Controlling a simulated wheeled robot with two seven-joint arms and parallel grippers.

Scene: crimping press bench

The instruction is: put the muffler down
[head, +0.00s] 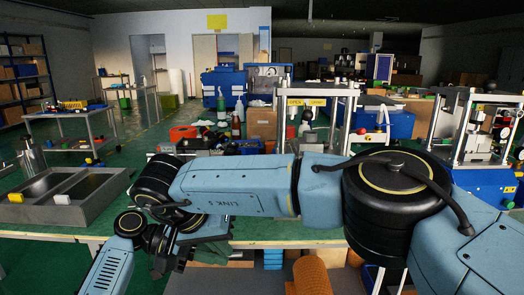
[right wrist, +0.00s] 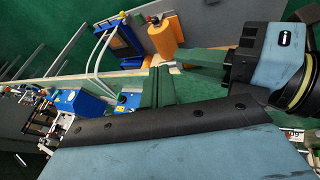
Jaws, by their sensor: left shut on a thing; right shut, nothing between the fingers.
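I cannot make out a muffler for certain in either view. My right arm reaches in from the right across the head view, over the bench (head: 285,232). Its gripper (head: 178,258) is at the lower left of that view, partly covered by the wrist joints, shut and empty, apart from the objects on the bench. The right wrist view is tilted, and my own arm fills its lower part.
A grey two-bay tray (head: 92,207) stands at the bench's left end. Two presses stand behind my arm; the right one has a blue base (head: 482,184). An orange ridged cylinder (head: 312,270) is low at the front. Bottles (head: 237,120) and a cardboard box (head: 262,124) stand behind.

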